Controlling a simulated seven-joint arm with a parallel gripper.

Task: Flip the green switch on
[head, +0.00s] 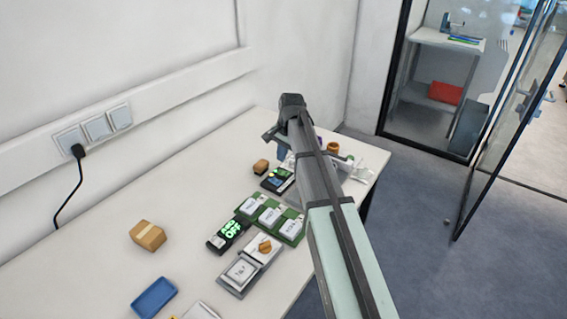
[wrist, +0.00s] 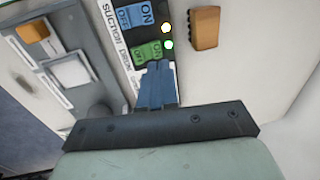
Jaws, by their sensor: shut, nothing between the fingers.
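The switch panel (wrist: 127,48) is a dark box with "SUCTION" lettering, a blue ON/OFF switch (wrist: 136,17) and a green ON/OFF switch (wrist: 148,51). A pale light (wrist: 165,29) and a green light (wrist: 169,44) sit beside the switches. My gripper (wrist: 157,64) is shut and empty, its blue fingertips at the lower edge of the green switch and partly covering it. Whether they touch is unclear. In the head view the dark panel (head: 278,180) lies below my gripper (head: 281,153) on the table.
A small brown box (wrist: 205,28) stands right of the panel. Grey equipment with a white square (wrist: 72,70) and an orange part (wrist: 32,31) is at left. Nearer on the table (head: 90,272) are a glowing green-lettered panel (head: 229,234), a brown box (head: 148,235) and a blue tray (head: 154,297).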

